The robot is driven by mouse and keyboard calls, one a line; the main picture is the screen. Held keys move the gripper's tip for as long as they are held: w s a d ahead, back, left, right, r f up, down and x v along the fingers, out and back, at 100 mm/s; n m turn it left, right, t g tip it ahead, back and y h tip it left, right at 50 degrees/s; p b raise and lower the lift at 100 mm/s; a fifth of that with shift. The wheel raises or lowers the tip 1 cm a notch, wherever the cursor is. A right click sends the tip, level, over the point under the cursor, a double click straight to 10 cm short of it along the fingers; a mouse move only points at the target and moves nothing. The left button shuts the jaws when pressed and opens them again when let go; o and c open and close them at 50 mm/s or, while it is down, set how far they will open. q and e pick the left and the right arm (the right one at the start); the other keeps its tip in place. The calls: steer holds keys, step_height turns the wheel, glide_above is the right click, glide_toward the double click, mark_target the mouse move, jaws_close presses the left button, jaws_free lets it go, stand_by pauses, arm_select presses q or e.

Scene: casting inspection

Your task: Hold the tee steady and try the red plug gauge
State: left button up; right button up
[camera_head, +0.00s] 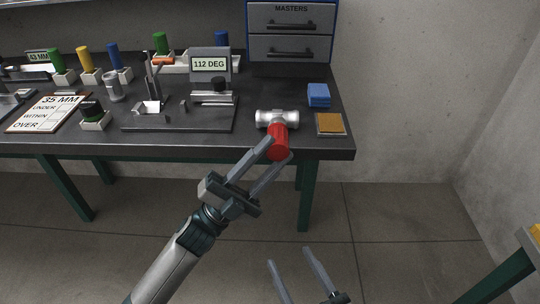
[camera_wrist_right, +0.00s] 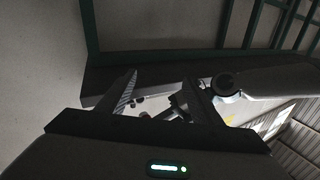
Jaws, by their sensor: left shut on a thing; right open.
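The silver metal tee (camera_head: 263,117) is at the right part of the bench, near its front edge, with its run lying crosswise. The red plug gauge (camera_head: 278,142) points from the tee toward me, its far end against or in the tee's near side; how deep it sits is hidden. My left gripper (camera_head: 279,148) is shut on the red gauge, one finger on each side. My right gripper (camera_head: 288,256) is open and empty, low in front of the bench and well apart from the tee. Its spread fingers also show in the right wrist view (camera_wrist_right: 160,76).
A fixture plate (camera_head: 180,127) with a "112 DEG" sign (camera_head: 209,64) stands left of the tee. A blue block (camera_head: 318,94) and an orange-topped pad (camera_head: 330,123) lie to its right. Several coloured gauges and a "35 MM" card (camera_head: 50,112) are farther left. The floor in front is clear.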

arm_select(q)
step_height(320, 180, up, 9)
steer(key=p, duration=0.8)
steer(key=shift+r, duration=0.2)
arm_select(e)
steer(key=w+a+r+n+g+y+p, duration=0.1)
steer(key=w+a+r+n+g+p, duration=0.3)
steer(key=w+a+g+p, duration=0.6)
step_height(320, 180, up, 28)
steer(key=n+g+h+p, duration=0.6)
steer(key=n+h+p, duration=0.35)
steer(key=p, duration=1.25)
glide_above(258, 111)
arm_select(q)
step_height(258, 111, up, 32)
steer(key=shift+r, duration=0.15)
arm_select(e)
steer(key=shift+w+f+n+y, duration=0.1)
steer(key=shift+f+n+y, duration=0.15)
steer(key=shift+y, duration=0.2)
arm_select(q)
step_height(258, 111, down, 10)
steer(key=b, duration=1)
arm_select(e)
step_height(258, 111, down, 12)
steer(key=shift+c, duration=0.6)
